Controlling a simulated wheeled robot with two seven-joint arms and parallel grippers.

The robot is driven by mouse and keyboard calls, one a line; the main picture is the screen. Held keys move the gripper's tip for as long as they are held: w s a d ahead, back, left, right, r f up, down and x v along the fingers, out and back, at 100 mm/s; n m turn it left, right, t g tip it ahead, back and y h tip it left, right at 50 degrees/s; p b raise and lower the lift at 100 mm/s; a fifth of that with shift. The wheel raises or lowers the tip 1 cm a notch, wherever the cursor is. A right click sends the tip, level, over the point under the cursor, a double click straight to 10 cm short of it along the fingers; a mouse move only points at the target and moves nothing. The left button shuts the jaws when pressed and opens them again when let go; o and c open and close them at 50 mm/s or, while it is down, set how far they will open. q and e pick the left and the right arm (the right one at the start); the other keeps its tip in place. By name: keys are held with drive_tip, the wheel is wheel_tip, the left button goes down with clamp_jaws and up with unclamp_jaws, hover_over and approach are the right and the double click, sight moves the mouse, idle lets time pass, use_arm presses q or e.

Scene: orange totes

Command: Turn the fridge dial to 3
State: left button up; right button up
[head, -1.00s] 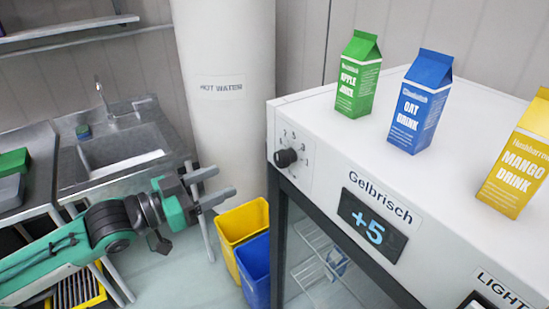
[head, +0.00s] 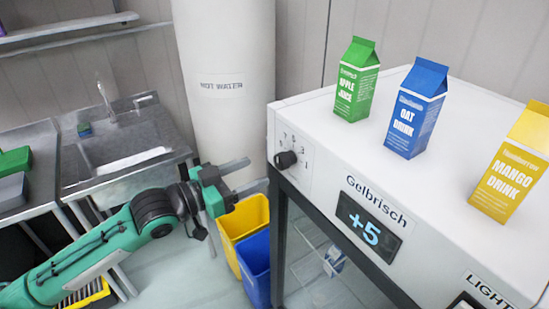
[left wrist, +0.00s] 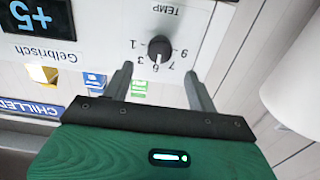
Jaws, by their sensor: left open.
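The dial (head: 285,159) is a small black knob on the left part of the white fridge's front panel, with numbers around it. In the left wrist view the dial (left wrist: 159,48) appears upside down under the word TEMP; its pale mark seems to face the middle number, but this is hard to read. The display (head: 369,228) shows +5. My left gripper (head: 257,172) is open and empty, just left of the dial in the head view. In the left wrist view its fingers (left wrist: 158,69) are spread either side of the dial's line, apparently short of it. My right gripper is out of view.
Cartons of apple juice (head: 357,80), oat drink (head: 416,108) and mango drink (head: 512,170) stand on the fridge (head: 320,125). A yellow bin (head: 243,217) and a blue bin (head: 256,268) stand below my left gripper. A hot water cylinder (head: 222,115) and sink are behind.

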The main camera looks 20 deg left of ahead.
sight(278, 162)
use_arm(q)
drive_tip(key=p+x, duration=0.2)
drive_tip(key=x, duration=0.4)
drive_tip(key=shift+r, duration=0.15)
drive_tip(key=shift+w+d, duration=0.35)
drive_tip(key=c, duration=1)
drive_tip(key=shift+o, duration=0.2)
